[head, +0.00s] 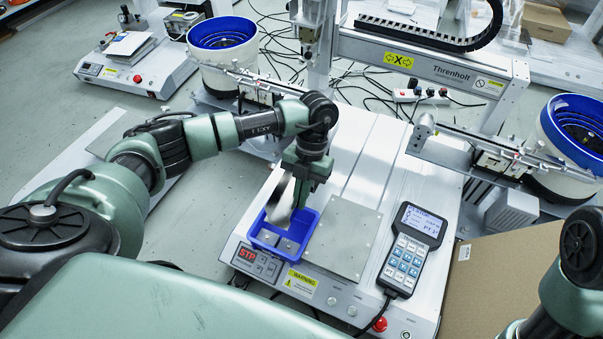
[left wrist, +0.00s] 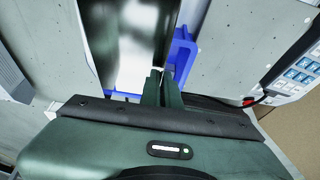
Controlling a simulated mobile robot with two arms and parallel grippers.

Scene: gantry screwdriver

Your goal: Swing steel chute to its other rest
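The steel chute (head: 279,208) is a shiny, sloping metal channel with its lower end over the blue tray (head: 267,238). In the left wrist view the chute (left wrist: 128,55) fills the upper middle, with the blue tray (left wrist: 183,50) showing behind it. My left gripper (head: 298,192) points down beside the chute above the tray. Its fingers (left wrist: 160,76) are close together at the chute's right edge. A small pale edge shows at their tips; I cannot tell whether they clamp it. The chute's upper end is hidden by my gripper. My right arm shows at the right edge; its gripper is out of view.
A bare metal plate (head: 343,238) lies right of the tray. A keypad pendant (head: 412,250) lies right of the plate. The screwdriver gantry (head: 430,65) stands behind. Blue-rimmed bowl feeders stand at left (head: 223,38) and right (head: 577,130).

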